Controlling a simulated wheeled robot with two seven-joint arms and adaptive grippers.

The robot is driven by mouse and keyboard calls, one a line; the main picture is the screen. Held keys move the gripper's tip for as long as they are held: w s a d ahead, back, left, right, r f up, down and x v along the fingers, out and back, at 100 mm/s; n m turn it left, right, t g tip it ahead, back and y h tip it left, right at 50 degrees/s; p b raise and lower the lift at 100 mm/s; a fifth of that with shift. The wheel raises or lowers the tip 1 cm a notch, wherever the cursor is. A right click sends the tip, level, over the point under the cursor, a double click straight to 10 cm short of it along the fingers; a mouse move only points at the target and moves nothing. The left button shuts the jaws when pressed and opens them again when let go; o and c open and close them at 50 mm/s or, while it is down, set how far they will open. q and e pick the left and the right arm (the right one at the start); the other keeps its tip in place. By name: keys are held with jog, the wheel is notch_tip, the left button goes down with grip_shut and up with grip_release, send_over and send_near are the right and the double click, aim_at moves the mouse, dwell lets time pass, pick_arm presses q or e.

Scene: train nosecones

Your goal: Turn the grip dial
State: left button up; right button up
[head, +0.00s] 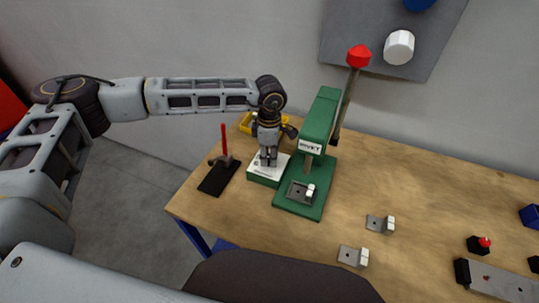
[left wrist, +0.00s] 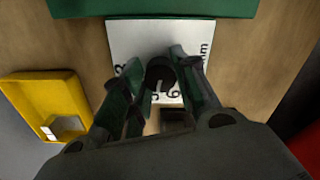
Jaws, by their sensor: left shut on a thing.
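The grip dial (left wrist: 160,73) is a small dark round knob with a light pointer mark. It sits on a white plate (left wrist: 125,40) with printed numbers and "mm", partly covered by my fingers. In the head view this is the white top of a green box (head: 262,179) on the table. My left gripper (head: 267,161) points down from above onto the box. In the left wrist view its two fingers (left wrist: 164,80) are closed on the dial from both sides. The exact pointer setting is hard to read. My right gripper is not in view.
A green press (head: 321,118) with a red-knobbed lever stands close right of the box. A black stand with a red upright (head: 224,140) is at its left. A yellow bin (left wrist: 45,105) is behind. Metal brackets (head: 353,256) lie front right. Bare table (head: 430,190) lies right of the press.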

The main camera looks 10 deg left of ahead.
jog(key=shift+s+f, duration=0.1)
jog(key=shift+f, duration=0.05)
pick_arm(q)
jog(key=shift+n+b, duration=0.5)
jog(key=shift+b, duration=0.05)
jog(key=shift+f, duration=0.1)
jog(key=shift+n+b, duration=0.7)
jog(key=shift+b, duration=0.05)
jog(key=shift+a+n+b, duration=0.1)
jog(key=shift+n+b, duration=1.05)
jog(key=shift+n, duration=0.05)
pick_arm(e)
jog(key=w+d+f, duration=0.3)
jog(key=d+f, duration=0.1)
pick_arm(q)
jog(key=shift+n+b, duration=0.8)
jog(key=shift+n, duration=0.3)
jog(key=shift+n+b, duration=0.35)
jog(key=shift+n, duration=0.25)
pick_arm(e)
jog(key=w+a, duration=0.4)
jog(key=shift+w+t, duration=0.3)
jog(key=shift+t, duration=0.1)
pick_arm(q)
jog(key=shift+w+r, duration=0.1)
jog(key=shift+r, duration=0.1)
